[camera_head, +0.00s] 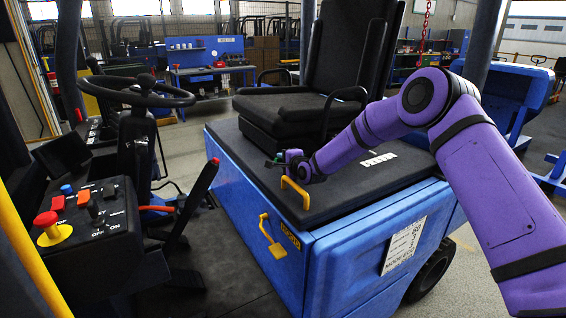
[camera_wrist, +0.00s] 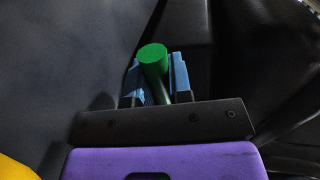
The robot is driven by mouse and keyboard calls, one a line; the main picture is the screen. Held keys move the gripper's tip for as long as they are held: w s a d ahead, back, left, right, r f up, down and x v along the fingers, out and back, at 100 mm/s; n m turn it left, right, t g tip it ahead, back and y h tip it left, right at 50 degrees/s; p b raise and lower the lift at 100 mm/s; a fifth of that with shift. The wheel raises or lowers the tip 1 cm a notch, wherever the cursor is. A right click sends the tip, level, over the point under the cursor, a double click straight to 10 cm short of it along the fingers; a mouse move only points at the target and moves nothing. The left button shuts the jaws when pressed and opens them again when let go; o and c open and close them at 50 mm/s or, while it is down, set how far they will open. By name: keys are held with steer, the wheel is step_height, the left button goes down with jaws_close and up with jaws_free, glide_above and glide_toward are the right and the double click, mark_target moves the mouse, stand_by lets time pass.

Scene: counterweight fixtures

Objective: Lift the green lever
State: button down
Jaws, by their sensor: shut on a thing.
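The green lever (camera_wrist: 153,56) has a round green end and a stem that runs down between the fingers in the wrist view. My gripper (camera_wrist: 156,80) has one blue-grey finger on each side of the stem and is shut on it. In the head view my gripper (camera_head: 278,160) is at the side of the black seat, just above the black top of the blue vehicle body. Only a small bit of green (camera_head: 279,155) shows there. The lever's base is hidden.
A yellow handle (camera_head: 295,192) stands on the black deck near my gripper. Another yellow handle (camera_head: 271,236) is on the blue side panel. The black seat (camera_head: 285,110) rises close behind the gripper. A control box (camera_head: 85,220) and steering wheel (camera_head: 135,92) are at the left.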

steer(key=shift+w+d+r+m+g+y, duration=0.1)
steer(key=shift+d+r+m+g+y, duration=0.1)
steer(key=shift+r+m, duration=0.5)
steer(key=shift+w+d+r+m+g+y, duration=0.1)
steer(key=shift+r+m+y, duration=0.1)
steer(key=shift+r+m, duration=0.5)
steer(key=c, duration=1)
jaws_free()
steer(key=shift+c, duration=0.2)
steer(key=v, duration=1)
steer(key=shift+s+d, duration=0.2)
steer(key=shift+s, duration=0.15)
steer(key=shift+c, duration=0.3)
